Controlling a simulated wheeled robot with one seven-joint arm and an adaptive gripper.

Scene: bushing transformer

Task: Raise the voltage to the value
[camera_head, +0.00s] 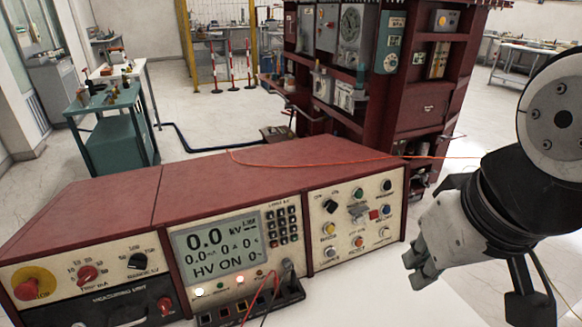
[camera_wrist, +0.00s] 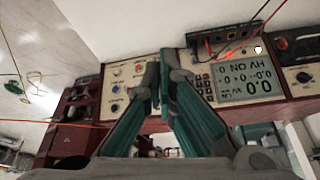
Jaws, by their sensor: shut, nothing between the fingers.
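The red and cream control unit (camera_head: 120,212) stands on a white surface at the lower left of the head view. Its lit display (camera_head: 218,248) reads 0.0 kV, 0.0 mA and HV ON; it shows upside down in the wrist view (camera_wrist: 243,82). The right button panel (camera_head: 316,213) carries several colored buttons, among them a yellow button (camera_head: 330,229) and an orange button (camera_head: 358,242); their small labels are hard to read. My gripper (camera_head: 408,268) is right of this panel, apart from it. In the wrist view my gripper's teal fingers (camera_wrist: 161,75) are together and empty, partly covering the unit.
A keypad (camera_head: 282,225) sits between display and button panel. Red and black leads (camera_head: 265,295) hang at the unit's front. An orange wire (camera_head: 300,163) runs over its top. A dark red rack (camera_head: 425,100) stands behind; a teal cart (camera_head: 115,130) is at the left.

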